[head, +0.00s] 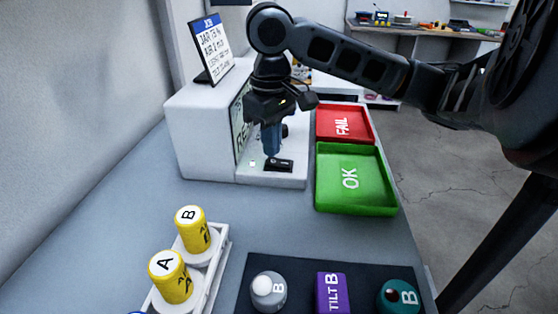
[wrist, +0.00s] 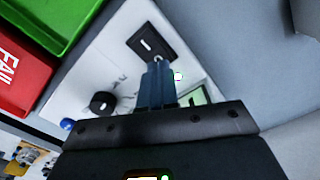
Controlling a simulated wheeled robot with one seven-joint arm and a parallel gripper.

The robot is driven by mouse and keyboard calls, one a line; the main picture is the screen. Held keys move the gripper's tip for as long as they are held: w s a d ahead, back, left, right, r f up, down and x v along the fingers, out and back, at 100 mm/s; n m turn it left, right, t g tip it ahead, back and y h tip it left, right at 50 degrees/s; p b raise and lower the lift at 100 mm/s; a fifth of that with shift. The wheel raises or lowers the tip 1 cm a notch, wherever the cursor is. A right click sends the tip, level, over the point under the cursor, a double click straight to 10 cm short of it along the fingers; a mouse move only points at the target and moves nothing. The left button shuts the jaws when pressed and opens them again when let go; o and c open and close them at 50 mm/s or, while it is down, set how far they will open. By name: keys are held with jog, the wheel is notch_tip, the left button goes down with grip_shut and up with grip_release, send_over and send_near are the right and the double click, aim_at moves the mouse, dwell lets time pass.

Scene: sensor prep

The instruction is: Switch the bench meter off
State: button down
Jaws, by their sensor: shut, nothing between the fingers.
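The bench meter (head: 208,135) is a white box with a low front ledge, standing at the back of the bench. A black switch plate (head: 286,165) with a pale mark sits on its ledge; the plate also shows in the wrist view (wrist: 140,36). My gripper (head: 271,152) has its blue fingers shut and empty, pointing down just above the plate. In the wrist view the fingertips (wrist: 158,63) are by the plate's edge; I cannot tell whether they touch. A small bright light (wrist: 178,77) and a green display (wrist: 197,97) are beside the fingers. My arm and gripper hide part of the meter face.
A black knob (wrist: 102,102) is on the meter. The red FAIL tray (head: 358,137) and green OK tray (head: 325,198) stand at right. Yellow cylinders A (head: 172,285) and B (head: 197,240) stand in a white rack. A dark mat (head: 300,264) holds sensors in front.

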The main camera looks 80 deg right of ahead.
aim_at(272, 161)
jog(key=shift+f+b, duration=0.65)
jog(key=shift+f, duration=0.3)
dwell(0.5)
jog(key=shift+r, duration=0.1)
jog(key=shift+r+p, duration=3.4)
